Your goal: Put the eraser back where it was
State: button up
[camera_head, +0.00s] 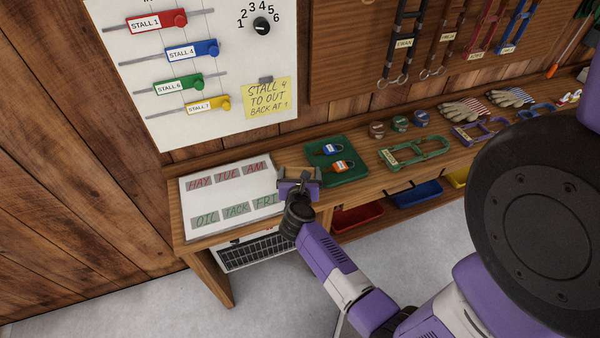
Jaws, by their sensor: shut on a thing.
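My gripper (299,187) is over the right edge of a white board (228,202) that lies on the bench. It is shut on a small grey-brown block, which looks like the eraser (290,173). The gripper hides much of the block, and I cannot tell whether it touches the board or is held above it. The board has grey patches with red words HAY, TUE, AM in the upper row and green words OIL, TACK, FRI in the lower row. My gripper partly covers the board's right end.
A green tray (349,180) with a blue padlock (329,149) and an orange padlock (342,166) lies just right of my gripper. Round tins and a green frame (414,152) are farther right. Stall sliders and a yellow note (267,98) are on the wall panel behind.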

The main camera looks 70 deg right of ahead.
jog(key=shift+f, duration=0.35)
jog(key=o, duration=1.2)
jog(key=shift+o, duration=0.2)
